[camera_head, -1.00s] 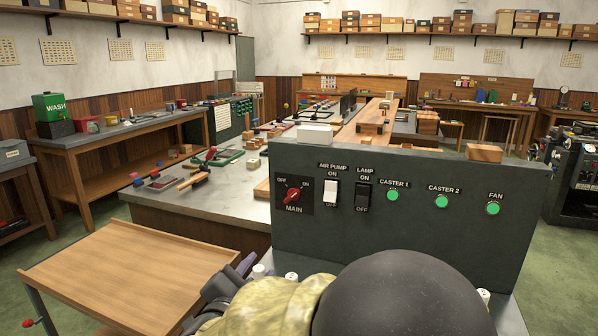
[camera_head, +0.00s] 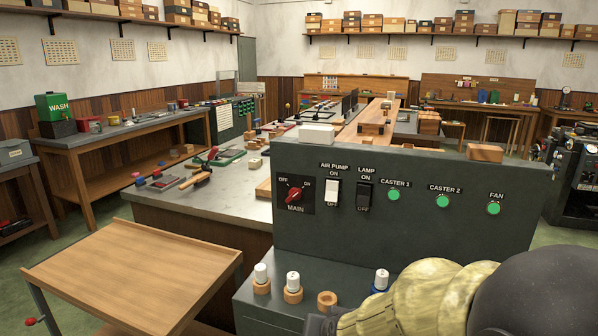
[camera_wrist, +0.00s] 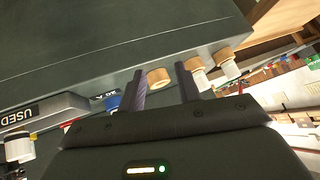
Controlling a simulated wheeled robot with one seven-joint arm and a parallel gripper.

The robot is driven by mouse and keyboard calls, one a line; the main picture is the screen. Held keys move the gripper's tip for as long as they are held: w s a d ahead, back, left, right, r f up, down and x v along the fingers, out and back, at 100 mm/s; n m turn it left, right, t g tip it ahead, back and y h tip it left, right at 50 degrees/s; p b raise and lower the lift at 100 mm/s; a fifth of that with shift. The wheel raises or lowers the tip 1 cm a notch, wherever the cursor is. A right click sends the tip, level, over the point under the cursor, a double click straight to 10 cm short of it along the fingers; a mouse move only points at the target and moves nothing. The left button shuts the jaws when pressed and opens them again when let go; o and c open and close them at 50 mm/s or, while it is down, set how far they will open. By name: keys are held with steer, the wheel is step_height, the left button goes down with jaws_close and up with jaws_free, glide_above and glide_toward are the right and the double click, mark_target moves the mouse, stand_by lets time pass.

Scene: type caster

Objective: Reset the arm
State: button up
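My arm (camera_head: 440,300) crosses the bottom right of the head view, and its gripper end is mostly cut off there. In the wrist view my gripper (camera_wrist: 161,80) has its two dark fingers apart with nothing held between them. A wooden ring (camera_wrist: 158,77) shows beyond the gap between the fingers, on the dark green console. The head view shows an empty wooden ring (camera_head: 327,299) on the console's lower ledge. White-topped pieces (camera_head: 261,276) (camera_head: 293,284) stand in wooden rings to its left, and one with a blue base (camera_head: 381,281) stands to its right.
The upright console panel (camera_head: 430,240) carries a red MAIN knob (camera_head: 294,195), switches and green lights. A bare wooden cart top (camera_head: 135,275) is at the left. The wrist view shows a USED label (camera_wrist: 17,117) near a white-topped piece (camera_wrist: 19,146). A grey bench (camera_head: 215,205) lies behind.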

steer(key=s+d+f+n+g+h+p, duration=0.1)
steer(key=s+d+f+g, duration=0.15)
steer(key=s+d, duration=0.3)
steer(key=s+d+f+n+g+h, duration=0.1)
steer(key=s+d+f+g, duration=0.15)
steer(key=s+d, duration=0.3)
step_height(320, 180, up, 17)
steer(key=p, duration=1.6)
steer(key=shift+s+a+g, duration=0.15)
steer(key=shift+a+g, duration=0.25)
steer(key=shift+a, duration=0.05)
steer(key=shift+f, duration=0.1)
